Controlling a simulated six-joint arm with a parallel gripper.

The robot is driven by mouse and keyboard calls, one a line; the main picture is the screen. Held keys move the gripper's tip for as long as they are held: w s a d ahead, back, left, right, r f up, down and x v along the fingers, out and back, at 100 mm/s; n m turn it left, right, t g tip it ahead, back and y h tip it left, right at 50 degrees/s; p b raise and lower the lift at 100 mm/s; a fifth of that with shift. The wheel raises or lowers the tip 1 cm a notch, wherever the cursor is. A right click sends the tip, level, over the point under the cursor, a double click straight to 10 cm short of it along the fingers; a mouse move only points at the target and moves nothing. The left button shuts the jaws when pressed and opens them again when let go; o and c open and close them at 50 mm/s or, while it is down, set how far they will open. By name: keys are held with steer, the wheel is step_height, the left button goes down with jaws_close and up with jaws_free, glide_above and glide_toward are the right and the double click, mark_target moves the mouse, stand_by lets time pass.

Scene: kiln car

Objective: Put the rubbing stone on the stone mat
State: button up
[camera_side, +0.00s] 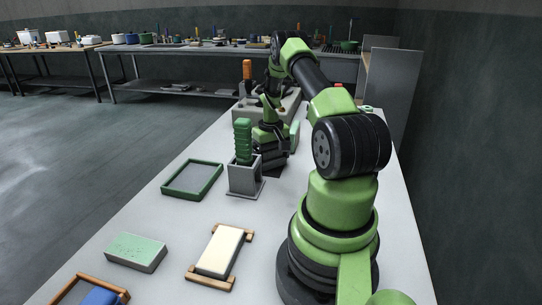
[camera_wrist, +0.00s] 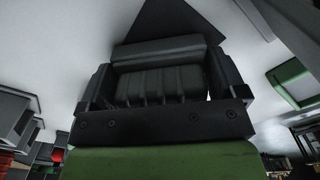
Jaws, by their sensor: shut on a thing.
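My gripper (camera_side: 269,154) is low over the table, beyond the grey holder with the green handle. In the wrist view my gripper (camera_wrist: 160,85) is shut on a dark block, which I take for the rubbing stone (camera_wrist: 158,50); jaws hide much of it. In the side view the arm covers the held thing, and I cannot tell whether it touches the table. A flat grey panel in a green frame, which I take for the stone mat (camera_side: 166,191), lies left of my gripper, apart from it. Its green edge shows at right in the wrist view (camera_wrist: 290,70).
A grey holder (camera_side: 246,181) with an upright green handle (camera_side: 242,140) stands between gripper and mat. A pale green block (camera_side: 138,250), a cream block (camera_side: 220,250) on wooden rests and a wood-framed tray (camera_side: 104,281) lie nearer. An orange handle (camera_side: 247,70) rises behind.

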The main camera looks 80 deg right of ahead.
steer(key=o, duration=0.5)
steer(key=shift+f, duration=0.15)
steer(key=shift+o, duration=0.2)
step_height(320, 180, up, 12)
steer(key=shift+f, duration=0.1)
steer(key=w+a+r+n+t+h, duration=0.1)
steer(key=w+a+r, duration=0.2)
steer(key=a+r, duration=0.45)
steer(key=w+a+r+n+t, duration=0.15)
steer(key=w+a+r, duration=0.25)
steer(key=a+r, duration=0.4)
steer(key=s+a+r+n+t+y, duration=0.1)
steer(key=s+a, duration=0.4)
steer(key=a, duration=0.5)
steer(key=s+a+r+n+t+y, duration=0.1)
steer(key=s+a+t+y, duration=0.1)
steer(key=s+a, duration=0.4)
steer(key=a+t, duration=0.1)
steer(key=a, duration=0.3)
steer(key=shift+s+a+r+t, duration=0.25)
steer(key=shift+a+r+t, duration=0.05)
steer(key=shift+r+t, duration=0.1)
steer(key=shift+n, duration=0.25)
